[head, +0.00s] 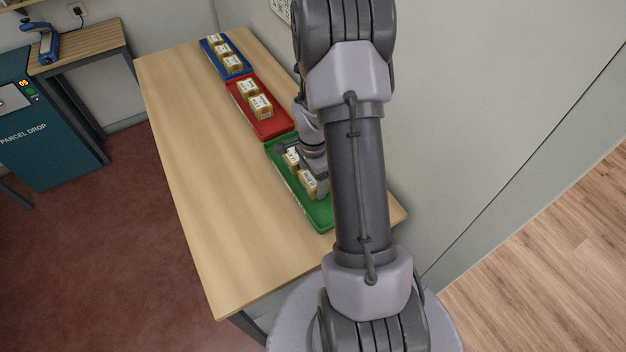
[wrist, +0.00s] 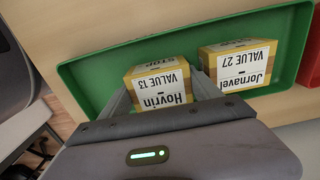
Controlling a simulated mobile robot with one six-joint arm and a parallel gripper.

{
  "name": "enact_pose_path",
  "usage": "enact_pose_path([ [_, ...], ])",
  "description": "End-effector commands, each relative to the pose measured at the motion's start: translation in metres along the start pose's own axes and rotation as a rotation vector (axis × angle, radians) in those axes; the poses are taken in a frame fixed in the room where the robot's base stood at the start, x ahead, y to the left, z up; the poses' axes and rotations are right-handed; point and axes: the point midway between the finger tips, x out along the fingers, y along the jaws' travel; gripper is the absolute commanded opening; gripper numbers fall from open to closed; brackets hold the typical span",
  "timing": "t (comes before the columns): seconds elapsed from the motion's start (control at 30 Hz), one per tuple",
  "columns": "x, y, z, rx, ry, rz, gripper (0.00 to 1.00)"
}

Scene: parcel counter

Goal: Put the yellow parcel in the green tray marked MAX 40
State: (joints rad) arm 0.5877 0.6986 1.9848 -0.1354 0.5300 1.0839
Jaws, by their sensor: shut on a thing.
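My gripper (wrist: 162,86) is shut on a yellow parcel (wrist: 160,84) with a white label reading "Hovrin VALUE 13". The parcel is between the two fingers, inside the outline of the green tray (wrist: 90,73). I cannot tell whether it touches the tray floor. A second yellow parcel, "Jornavel VALUE 27" (wrist: 240,66), sits in the tray beside it, on the red-tray side. In the head view the green tray (head: 322,217) is at the near end of the tray row, partly hidden by my arm. No MAX 40 mark is readable.
A red tray (head: 277,129) with two parcels and a blue tray (head: 209,52) with several parcels stand farther along the wooden counter (head: 200,170). The counter's left side is clear. A wall is close on the right. A teal parcel-drop box (head: 45,140) stands at far left.

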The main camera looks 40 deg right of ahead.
Motion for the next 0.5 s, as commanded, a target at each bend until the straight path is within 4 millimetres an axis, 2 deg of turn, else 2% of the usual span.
enact_pose_path([
  [0.17, 0.0045, 0.0001, 0.0002, 0.0, 0.0, 0.0, 0.26],
  [0.2, 0.0032, 0.0002, 0.0003, 0.0, 0.0, 0.001, 0.8],
  [0.5, 0.0014, 0.0002, 0.0003, 0.0, 0.0, 0.001, 0.82],
])
